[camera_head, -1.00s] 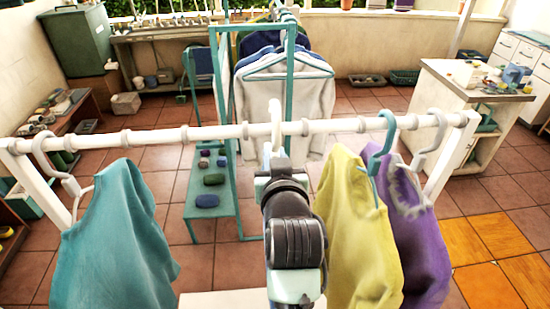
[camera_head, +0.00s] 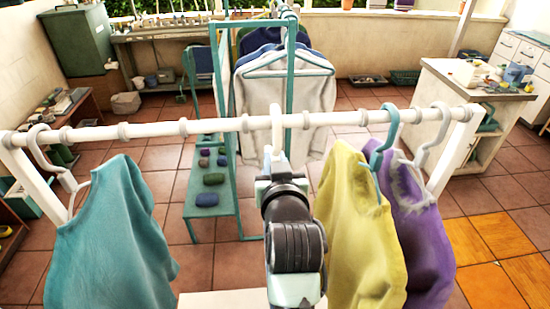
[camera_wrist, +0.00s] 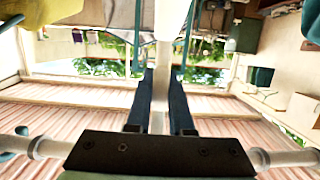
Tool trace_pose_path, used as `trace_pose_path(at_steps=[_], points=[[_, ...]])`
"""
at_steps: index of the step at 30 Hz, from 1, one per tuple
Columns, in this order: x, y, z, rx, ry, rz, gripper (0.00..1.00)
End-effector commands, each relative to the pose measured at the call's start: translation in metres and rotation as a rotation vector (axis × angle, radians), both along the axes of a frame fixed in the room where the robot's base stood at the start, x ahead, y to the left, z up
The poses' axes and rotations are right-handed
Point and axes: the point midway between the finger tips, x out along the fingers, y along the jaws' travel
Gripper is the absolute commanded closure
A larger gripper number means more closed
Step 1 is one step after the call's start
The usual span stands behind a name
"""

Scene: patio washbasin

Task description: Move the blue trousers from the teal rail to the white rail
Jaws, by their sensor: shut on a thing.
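The white rail (camera_head: 215,125) runs across the head view in front of me. My gripper (camera_head: 273,160) is beneath its middle, mostly hidden by my wrist. In the wrist view my gripper (camera_wrist: 160,105) is shut on a pale hanger stem (camera_wrist: 159,97). The white hanger's hook (camera_head: 277,117) is at the white rail in the head view; I cannot tell whether the rail bears its weight. The teal rail (camera_head: 289,28) stands behind, with a white shirt (camera_head: 258,105) on a teal hanger. I cannot make out the blue trousers; my arm blocks the area below the gripper.
On the white rail a teal shirt (camera_head: 112,240) hangs at left, and a yellow shirt (camera_head: 357,230) and a purple shirt (camera_head: 422,225) at right. Clear rail lies on both sides of my gripper.

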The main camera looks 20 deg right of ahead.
Motion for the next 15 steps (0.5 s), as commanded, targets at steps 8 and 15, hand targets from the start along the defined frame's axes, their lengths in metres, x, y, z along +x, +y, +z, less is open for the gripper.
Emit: trace_pose_path(at_steps=[8,15], points=[[0.0002,0.0000,0.0004,-0.002,-0.007,0.000,1.00],[0.0001,0.0001,-0.0004,-0.001,-0.004,0.000,0.51]])
